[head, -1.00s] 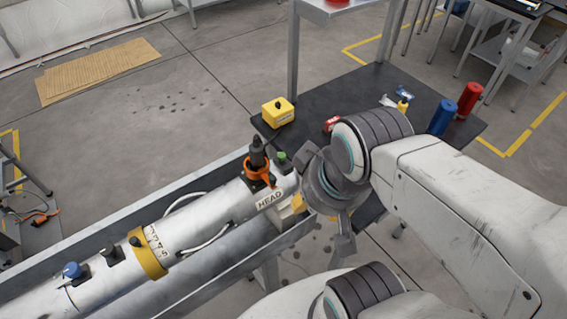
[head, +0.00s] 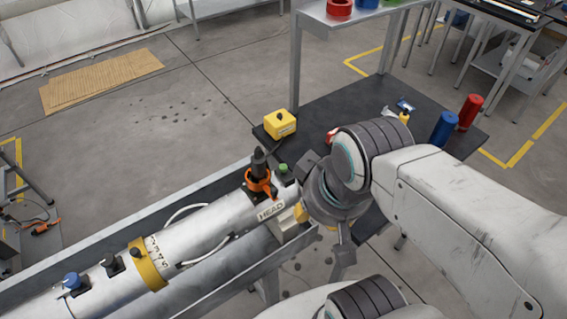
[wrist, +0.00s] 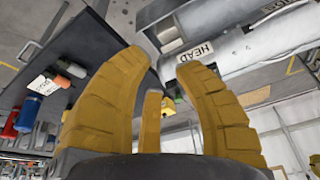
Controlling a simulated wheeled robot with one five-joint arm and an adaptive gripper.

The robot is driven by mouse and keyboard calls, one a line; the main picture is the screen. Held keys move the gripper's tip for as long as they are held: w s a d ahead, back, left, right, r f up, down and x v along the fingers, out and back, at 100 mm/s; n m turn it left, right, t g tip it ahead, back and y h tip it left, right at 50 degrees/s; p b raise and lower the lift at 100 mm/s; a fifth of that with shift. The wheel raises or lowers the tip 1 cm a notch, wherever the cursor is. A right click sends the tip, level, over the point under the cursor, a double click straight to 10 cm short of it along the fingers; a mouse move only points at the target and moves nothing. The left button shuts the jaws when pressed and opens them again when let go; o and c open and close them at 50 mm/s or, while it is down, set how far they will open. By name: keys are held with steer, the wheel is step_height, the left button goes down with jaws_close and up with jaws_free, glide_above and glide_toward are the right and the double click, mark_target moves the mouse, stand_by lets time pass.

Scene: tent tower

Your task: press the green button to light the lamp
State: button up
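The green button (head: 283,168) stands on top of the pipe's end block, beside a black plug with an orange ring (head: 258,181). The pipe carries a HEAD label (head: 271,212), which also shows in the wrist view (wrist: 195,51). My gripper (wrist: 165,60) has its yellow fingers spread apart with nothing between them. In the head view it is just right of the end block, mostly hidden behind my wrist. I cannot tell if it touches the block. I cannot identify the lamp.
The pipe lies in a grey metal trough (head: 215,272). Behind it, a dark table (head: 330,100) holds a yellow box (head: 280,123), a blue cylinder (head: 444,129) and a red cylinder (head: 469,112). A shelf with coloured rings rises at the back. Open floor lies to the left.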

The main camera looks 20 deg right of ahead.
steer(key=shift+w+r+m, duration=0.3)
steer(key=shift+w+r, duration=0.05)
steer(key=shift+c, duration=0.7)
steer(key=w+r+m, duration=0.1)
steer(key=w+m, duration=0.1)
steer(key=w+r+m+g, duration=0.1)
steer(key=w+r+m, duration=0.1)
steer(key=w+r+m+g, duration=0.1)
steer(key=w+r, duration=0.1)
steer(key=w, duration=0.1)
steer(key=shift+r+m, duration=0.2)
steer(key=shift+m, duration=0.2)
jaws_close()
steer(key=w+r+m+g, duration=0.2)
steer(key=w+r+m, duration=0.1)
steer(key=w+m, duration=0.5)
steer(key=shift+w+r+p, duration=0.15)
steer(key=shift+w+p, duration=0.2)
steer(key=shift+w, duration=0.3)
steer(key=shift+g, duration=0.3)
